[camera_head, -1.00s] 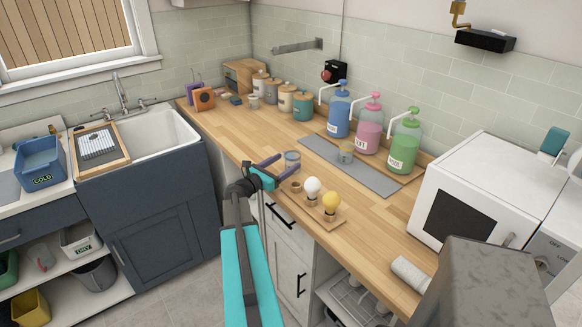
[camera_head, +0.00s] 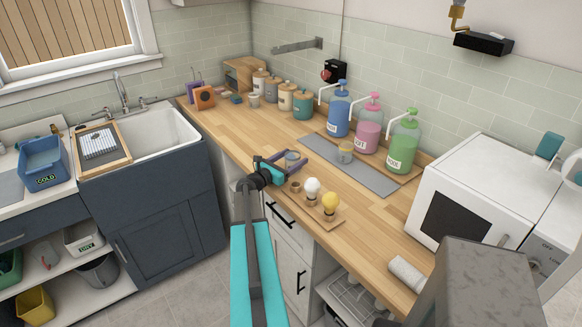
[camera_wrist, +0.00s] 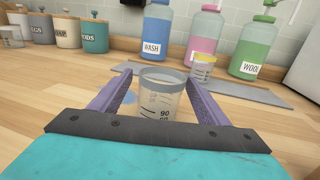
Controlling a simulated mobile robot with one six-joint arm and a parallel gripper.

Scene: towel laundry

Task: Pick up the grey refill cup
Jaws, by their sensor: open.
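The grey refill cup (camera_wrist: 160,98) is a clear measuring cup with a grey rim and dark markings. It stands upright on the wooden counter, between the two purple fingers of my gripper (camera_wrist: 158,80) in the wrist view. The fingers are open on either side of it, and gaps seem to show beside the cup. Its lower part is hidden by my gripper's body. In the head view the cup (camera_head: 292,156) shows between the fingers of my gripper (camera_head: 289,160), close to the counter's front edge.
A yellow-banded cup (camera_head: 346,152) stands on the grey mat (camera_head: 376,180), before the blue, pink and green pump bottles (camera_head: 339,112). Two bulbs (camera_head: 313,188) on a small board stand right of my gripper. Another clear cup (camera_head: 254,101) and canisters (camera_head: 303,106) are at the back.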

